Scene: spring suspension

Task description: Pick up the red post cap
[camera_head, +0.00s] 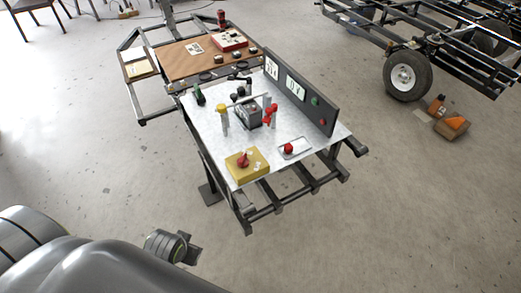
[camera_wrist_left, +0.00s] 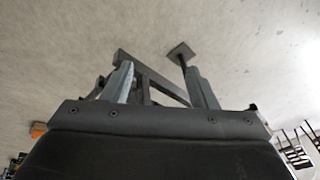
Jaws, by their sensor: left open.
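A round red cap-like piece (camera_head: 288,148) lies in a small light tray at the front right of the workbench. A red piece (camera_head: 243,161) rests on a yellow block at the bench's front corner, and another red piece (camera_head: 269,115) is at the upright fixture in the middle. I cannot tell for certain which one is the post cap. My left gripper (camera_head: 192,249) is low in front of the bench, well apart from all of them. In the left wrist view its fingers (camera_wrist_left: 161,82) are spread and empty, facing the floor and bench frame. My right gripper is not in view.
The metal bench top (camera_head: 215,142) carries the yellow block (camera_head: 257,171), the small tray (camera_head: 303,145) and a dark upright panel (camera_head: 311,100) along its right side. Frame bars (camera_head: 285,200) stick out at the front. Open floor lies around the bench.

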